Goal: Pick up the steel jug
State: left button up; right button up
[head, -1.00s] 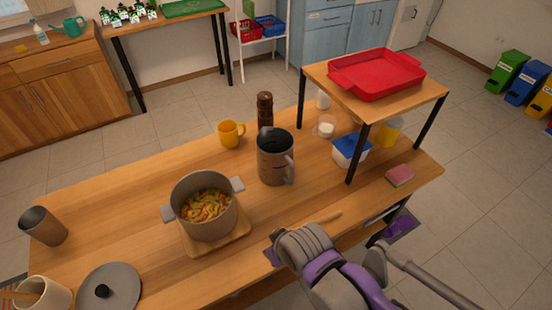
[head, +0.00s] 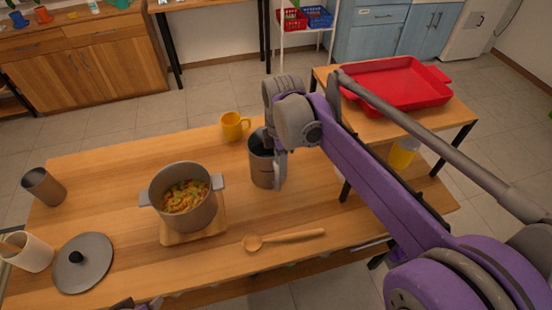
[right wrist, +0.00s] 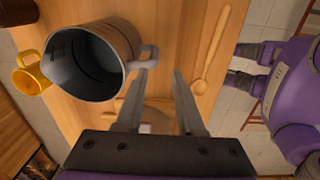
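The steel jug (head: 262,166) stands upright on the wooden table, with its handle (head: 281,168) on the right side. In the right wrist view the jug (right wrist: 95,62) is seen from above, empty inside, with its handle (right wrist: 148,56) near the left fingertip. My right gripper (right wrist: 160,74) is open, its fingers apart with nothing between them. In the head view its arm covers the jug's upper right part. My left gripper (head: 140,303) only edges in at the bottom of the head view. Two separated dark fingers of it show in the right wrist view (right wrist: 243,65).
A pot of food (head: 186,198) stands on a board left of the jug. A yellow mug (head: 234,126) is behind it and a wooden spoon (head: 285,240) in front. A raised shelf with a red tray (head: 395,84) stands right.

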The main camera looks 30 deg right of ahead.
aim_at(278, 181)
jog(key=shift+n, duration=0.5)
jog(key=f, duration=0.7)
jog(key=w+f, duration=0.1)
jog(key=f, duration=0.2)
jog(key=shift+w+f+b, duration=0.1)
jog(key=shift+f+b, duration=0.25)
grip_shut()
jog(key=shift+r, duration=0.1)
dwell(0.6)
